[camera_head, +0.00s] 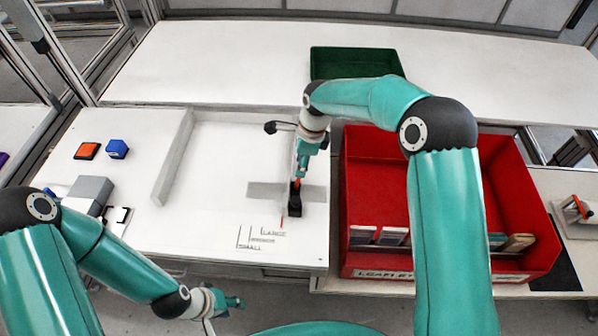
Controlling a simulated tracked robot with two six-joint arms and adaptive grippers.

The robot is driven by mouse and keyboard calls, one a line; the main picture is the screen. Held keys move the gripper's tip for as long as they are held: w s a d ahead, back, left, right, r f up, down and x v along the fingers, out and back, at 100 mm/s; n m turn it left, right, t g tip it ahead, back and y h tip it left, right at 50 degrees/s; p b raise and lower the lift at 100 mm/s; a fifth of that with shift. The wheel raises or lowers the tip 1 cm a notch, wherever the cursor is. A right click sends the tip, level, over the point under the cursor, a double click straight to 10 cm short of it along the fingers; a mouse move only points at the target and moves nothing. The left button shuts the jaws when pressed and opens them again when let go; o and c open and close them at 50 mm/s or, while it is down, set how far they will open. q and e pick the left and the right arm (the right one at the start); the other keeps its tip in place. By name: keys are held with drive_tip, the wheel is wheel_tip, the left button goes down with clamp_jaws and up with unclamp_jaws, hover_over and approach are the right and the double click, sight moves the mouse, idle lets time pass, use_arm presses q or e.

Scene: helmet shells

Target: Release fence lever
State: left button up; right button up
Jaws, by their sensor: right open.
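A small black block with a red part on it, which looks like the fence lever (295,207), stands near the right edge of the white work surface. It sits by a flat grey strip (262,189). My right gripper (298,176) points down right above the lever, with its fingers open around or just over the red part. I cannot tell whether they touch it. My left gripper (234,302) is low at the front, off the table's front edge and far from the lever. Its fingers are too small to judge.
A raised white bar (174,158) stands left of the lever. Size markings (262,237) are on the surface in front. A red bin (360,171) with several packets is at right, a green tray (355,48) behind. Orange and blue blocks (117,149) lie at left.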

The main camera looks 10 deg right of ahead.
drive_tip(key=r, duration=0.5)
drive_tip(key=shift+s+d+r, duration=0.1)
drive_tip(key=shift+d+r, duration=0.2)
drive_tip(key=shift+d, duration=0.1)
